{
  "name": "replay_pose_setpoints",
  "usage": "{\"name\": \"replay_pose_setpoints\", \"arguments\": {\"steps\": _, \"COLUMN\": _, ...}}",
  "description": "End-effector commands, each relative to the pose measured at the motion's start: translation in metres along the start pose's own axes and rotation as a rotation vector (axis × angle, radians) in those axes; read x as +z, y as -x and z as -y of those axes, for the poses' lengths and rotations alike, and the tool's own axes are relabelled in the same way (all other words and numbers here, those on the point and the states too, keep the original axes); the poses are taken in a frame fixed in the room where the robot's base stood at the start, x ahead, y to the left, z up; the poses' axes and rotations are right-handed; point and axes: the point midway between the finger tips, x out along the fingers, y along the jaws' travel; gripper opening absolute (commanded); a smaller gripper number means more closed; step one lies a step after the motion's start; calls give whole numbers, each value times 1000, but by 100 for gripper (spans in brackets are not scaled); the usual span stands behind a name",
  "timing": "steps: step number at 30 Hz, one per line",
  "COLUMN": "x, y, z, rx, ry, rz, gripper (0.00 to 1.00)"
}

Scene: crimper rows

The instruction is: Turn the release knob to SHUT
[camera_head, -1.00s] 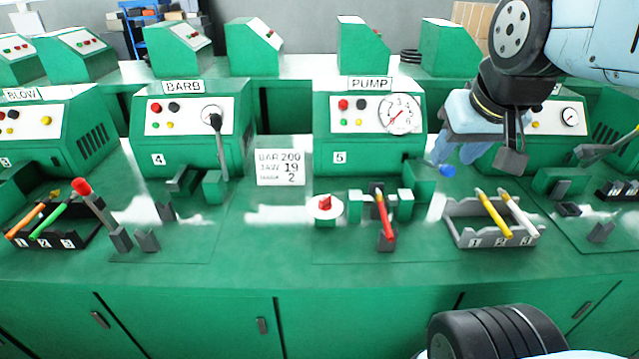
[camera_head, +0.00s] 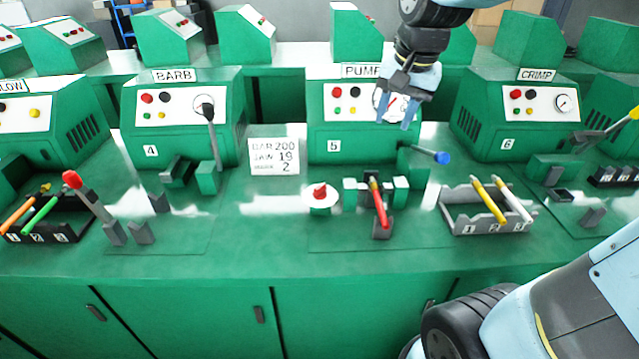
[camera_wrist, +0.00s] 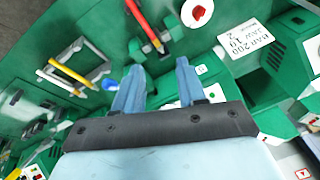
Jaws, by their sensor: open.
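The release knob (camera_head: 320,191) is a red knob on a round white dial, on the green bench in front of the PUMP machine (camera_head: 345,120), numbered 5. In the wrist view the red knob (camera_wrist: 198,12) shows at the top edge; I cannot read any marks on the dial. My gripper (camera_head: 395,122) has two blue fingers, apart and empty, in front of the PUMP gauge, above and to the right of the knob. In the wrist view my gripper (camera_wrist: 156,75) is open with nothing between the fingers.
A red-handled tool (camera_head: 379,205) sits in a clamp right of the knob. A blue-tipped lever (camera_head: 442,157) sticks out further right. A grey tray (camera_head: 490,226) holds yellow and white handles. A sign (camera_head: 273,156) reads BAR 200, JAW 19, MARK 2.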

Motion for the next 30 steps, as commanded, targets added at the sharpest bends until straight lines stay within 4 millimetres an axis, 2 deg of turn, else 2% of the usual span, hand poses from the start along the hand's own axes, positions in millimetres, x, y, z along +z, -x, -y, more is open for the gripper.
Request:
{"name": "replay_pose_setpoints", "arguments": {"steps": 9, "x": -34, "y": -66, "z": 66, "rx": 71, "ry": -206, "rz": 115, "gripper": 40}}
{"name": "replay_pose_setpoints", "arguments": {"steps": 18, "x": -44, "y": -135, "z": 122, "rx": 166, "ry": -382, "rz": 173, "gripper": 40}}
{"name": "replay_pose_setpoints", "arguments": {"steps": 24, "x": -44, "y": -160, "z": 141, "rx": 203, "ry": -444, "rz": 183, "gripper": 40}}
{"name": "replay_pose_setpoints", "arguments": {"steps": 30, "x": -42, "y": -174, "z": 144, "rx": 214, "ry": -459, "rz": 186, "gripper": 40}}
